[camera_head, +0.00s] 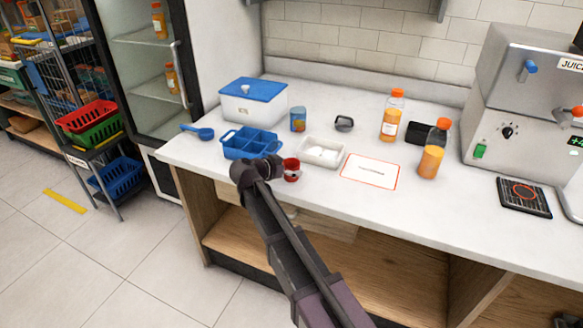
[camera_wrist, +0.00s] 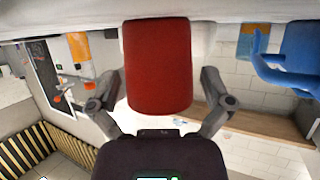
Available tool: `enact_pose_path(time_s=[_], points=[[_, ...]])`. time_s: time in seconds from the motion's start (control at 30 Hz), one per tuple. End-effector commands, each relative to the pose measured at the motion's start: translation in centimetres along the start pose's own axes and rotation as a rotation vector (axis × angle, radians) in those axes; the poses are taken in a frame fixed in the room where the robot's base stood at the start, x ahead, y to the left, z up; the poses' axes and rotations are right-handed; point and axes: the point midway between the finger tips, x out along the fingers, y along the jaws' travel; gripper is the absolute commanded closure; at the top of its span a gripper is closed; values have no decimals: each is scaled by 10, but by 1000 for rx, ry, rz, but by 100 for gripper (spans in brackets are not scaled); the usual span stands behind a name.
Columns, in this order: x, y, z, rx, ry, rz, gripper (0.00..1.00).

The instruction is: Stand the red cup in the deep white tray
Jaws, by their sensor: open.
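The red cup (camera_head: 291,171) stands upright near the front edge of the white counter, just in front of the deep white tray (camera_head: 320,151). In the wrist view the red cup (camera_wrist: 157,65) fills the middle, between the two fingers. My gripper (camera_head: 275,167) is at the left side of the cup, low over the counter. In the wrist view my gripper (camera_wrist: 160,80) is open, with one finger on each side of the cup and gaps to it. The white tray holds some small pale thing I cannot make out.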

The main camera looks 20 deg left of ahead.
Motion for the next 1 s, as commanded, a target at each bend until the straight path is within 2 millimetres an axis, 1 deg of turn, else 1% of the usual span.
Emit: enact_pose_path(time_s=[0.17,0.37,0.63,0.9,1.0], points=[[-2,0,0,0,0,0,0],[-18,0,-1,0,0,-1,0],[-57,-1,-8,-1,0,-2,0],[-103,-1,-6,-1,0,-2,0],[-116,-1,-6,-1,0,-2,0]])
